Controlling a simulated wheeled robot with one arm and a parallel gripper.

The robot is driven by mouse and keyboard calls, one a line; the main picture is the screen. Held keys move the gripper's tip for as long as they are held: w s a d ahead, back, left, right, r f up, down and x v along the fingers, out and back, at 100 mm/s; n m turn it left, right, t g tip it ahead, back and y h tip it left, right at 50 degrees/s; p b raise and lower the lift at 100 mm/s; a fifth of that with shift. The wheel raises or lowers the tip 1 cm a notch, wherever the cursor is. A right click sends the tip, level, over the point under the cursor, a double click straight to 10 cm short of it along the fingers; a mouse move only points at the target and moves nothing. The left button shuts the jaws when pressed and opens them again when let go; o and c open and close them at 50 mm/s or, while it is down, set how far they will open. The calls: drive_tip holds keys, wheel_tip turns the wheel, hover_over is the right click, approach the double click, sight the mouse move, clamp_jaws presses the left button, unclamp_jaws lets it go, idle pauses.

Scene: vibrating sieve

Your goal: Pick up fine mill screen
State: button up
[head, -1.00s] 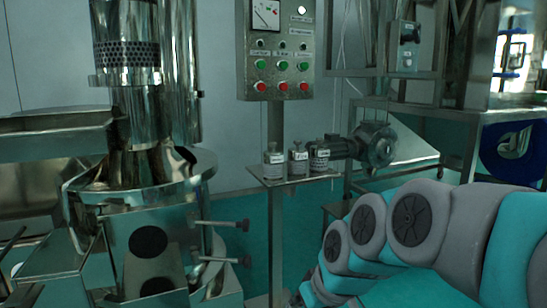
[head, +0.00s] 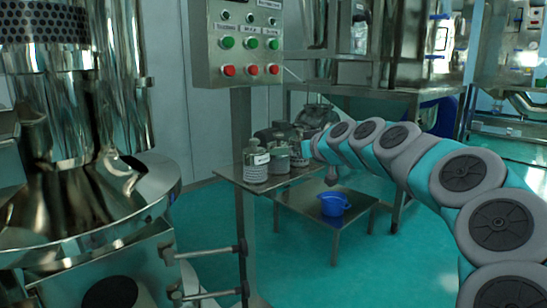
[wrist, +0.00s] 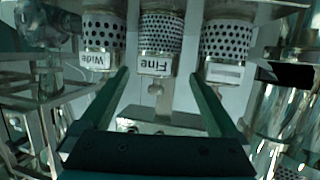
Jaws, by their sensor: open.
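The fine mill screen (wrist: 160,32) is a perforated metal cylinder with small holes and a white label reading "Fine". It appears upside down in the wrist view, in the middle of three screens. My gripper (wrist: 159,74) is open, its dark green fingers apart and pointing at this screen. The label lies between the fingertips in the picture, with a gap on each side; how far off the screen is, I cannot tell. In the head view the middle screen (head: 279,157) stands on a small metal shelf, and my arm's end is at the shelf's right side.
The screen labelled "Wide" (wrist: 101,36) and another screen (wrist: 225,40) stand close on either side. The shelf (head: 233,175) is on a post under a button panel (head: 238,45). A blue bowl (head: 333,204) sits on a low table. The sieve machine (head: 100,200) stands left.

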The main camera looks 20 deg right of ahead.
drive_tip(key=p+x, duration=0.1)
drive_tip(key=x, duration=0.5)
drive_tip(key=shift+w+d, duration=0.1)
drive_tip(key=shift+w, duration=0.2)
drive_tip(key=shift+r, duration=0.1)
clamp_jaws()
idle(0.5)
